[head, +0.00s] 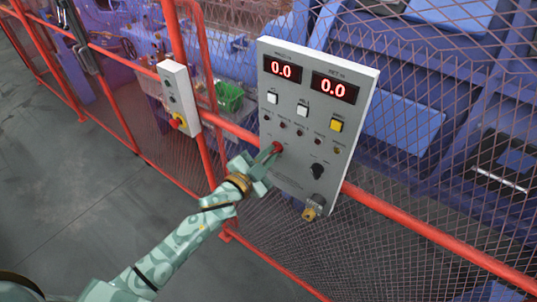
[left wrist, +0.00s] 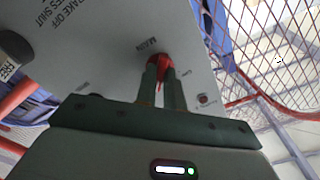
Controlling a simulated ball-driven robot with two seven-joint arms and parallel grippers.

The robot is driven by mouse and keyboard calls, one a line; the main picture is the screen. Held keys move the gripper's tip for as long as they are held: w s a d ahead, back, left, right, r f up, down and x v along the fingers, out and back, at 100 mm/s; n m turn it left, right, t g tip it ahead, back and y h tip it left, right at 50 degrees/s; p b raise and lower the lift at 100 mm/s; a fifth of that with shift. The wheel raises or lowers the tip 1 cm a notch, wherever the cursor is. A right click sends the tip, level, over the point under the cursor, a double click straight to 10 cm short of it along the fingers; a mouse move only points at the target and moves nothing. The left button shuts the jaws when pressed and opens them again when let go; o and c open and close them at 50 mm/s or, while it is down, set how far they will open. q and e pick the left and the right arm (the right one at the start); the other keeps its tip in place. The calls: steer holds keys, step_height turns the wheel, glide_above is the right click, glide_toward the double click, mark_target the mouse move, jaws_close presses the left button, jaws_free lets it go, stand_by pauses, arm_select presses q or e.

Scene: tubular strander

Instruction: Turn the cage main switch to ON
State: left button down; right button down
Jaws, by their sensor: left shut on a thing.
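The grey control panel (head: 300,75) hangs on the red rail of the mesh fence. Its red main switch (head: 277,147) is at the panel's lower left. In the left wrist view the red switch knob (left wrist: 160,62) shows beside lettering that seems to read MAIN. My left gripper (head: 269,157) reaches it from below, and its two fingers are shut on the knob, one on each side. The fingers hide much of the knob and some of its markings, so I cannot tell its exact setting. My right gripper is not in view.
The panel has two red displays (head: 333,88) reading 0.0, white and yellow buttons, a black selector knob (head: 317,171) and a brass-coloured fitting (head: 311,210) below. A smaller box with a red button (head: 178,121) hangs left. The grey floor (head: 80,190) at left is clear.

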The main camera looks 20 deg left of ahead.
arm_select(q)
steer(key=shift+m, duration=0.4)
steer(key=c, duration=1.5)
jaws_free()
steer(key=b+v, duration=0.1)
steer(key=v, duration=1.5)
steer(key=shift+s, duration=0.2)
steer(key=shift+a, duration=0.1)
